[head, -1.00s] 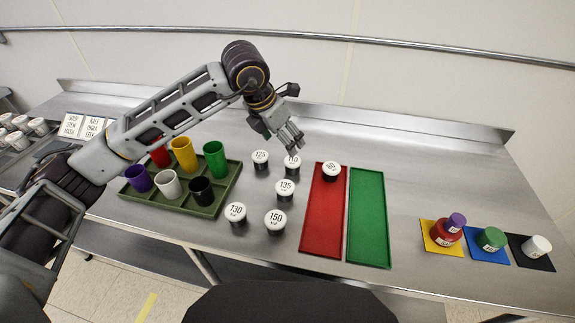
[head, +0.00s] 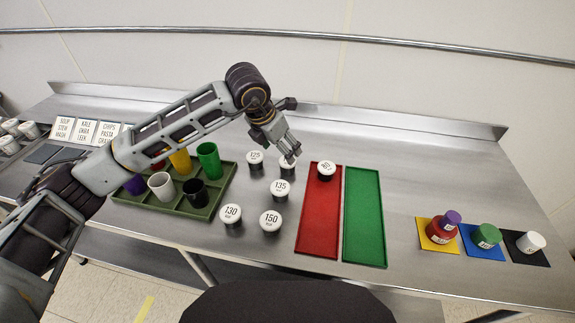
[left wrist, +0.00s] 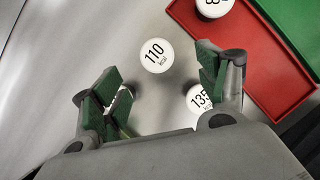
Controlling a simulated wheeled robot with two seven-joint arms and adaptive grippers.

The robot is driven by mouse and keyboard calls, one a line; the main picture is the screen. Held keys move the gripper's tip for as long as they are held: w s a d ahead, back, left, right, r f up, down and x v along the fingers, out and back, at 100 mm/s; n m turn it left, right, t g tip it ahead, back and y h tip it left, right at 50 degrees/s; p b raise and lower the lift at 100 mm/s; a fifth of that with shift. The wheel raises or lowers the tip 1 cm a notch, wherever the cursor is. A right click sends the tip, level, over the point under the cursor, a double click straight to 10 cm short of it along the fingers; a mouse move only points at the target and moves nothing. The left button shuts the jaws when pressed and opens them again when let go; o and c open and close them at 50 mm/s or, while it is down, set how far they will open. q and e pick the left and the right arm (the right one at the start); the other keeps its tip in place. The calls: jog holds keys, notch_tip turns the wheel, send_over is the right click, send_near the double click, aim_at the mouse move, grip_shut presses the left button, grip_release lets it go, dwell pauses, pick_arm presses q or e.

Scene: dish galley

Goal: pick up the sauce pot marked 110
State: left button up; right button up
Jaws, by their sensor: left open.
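The sauce pot marked 110 (left wrist: 156,55) has a round white lid and stands on the steel counter. In the head view the pot (head: 287,170) is partly hidden behind my left gripper (head: 290,155). In the left wrist view my left gripper (left wrist: 162,78) is open and empty, with green-padded fingers spread apart. The 110 lid shows beyond and between the fingertips, and I see no contact. My right gripper is in neither view.
Pots 125 (head: 255,158), 135 (head: 280,188), 130 (head: 231,214) and 150 (head: 270,221) stand close by. Another pot (head: 326,170) sits on the red tray (head: 318,225), beside the green tray (head: 364,220). A green crate (head: 200,211) of cups is left.

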aim_at(285, 164)
pick_arm(q)
jog(key=x, duration=0.3)
jog(key=shift+w+f, duration=0.15)
jog(key=shift+f, duration=0.2)
jog(key=shift+d+f, duration=0.1)
jog(key=shift+f, duration=0.05)
jog(key=shift+w+f, duration=0.2)
jog(key=shift+f, duration=0.1)
jog(key=shift+p+x, duration=0.55)
jog(key=shift+x, duration=1.75)
jog(key=shift+w, duration=0.15)
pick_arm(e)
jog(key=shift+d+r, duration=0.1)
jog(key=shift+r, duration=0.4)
pick_arm(q)
jog(key=c, duration=1.1)
jog(key=shift+r, duration=0.15)
jog(key=shift+c, duration=0.2)
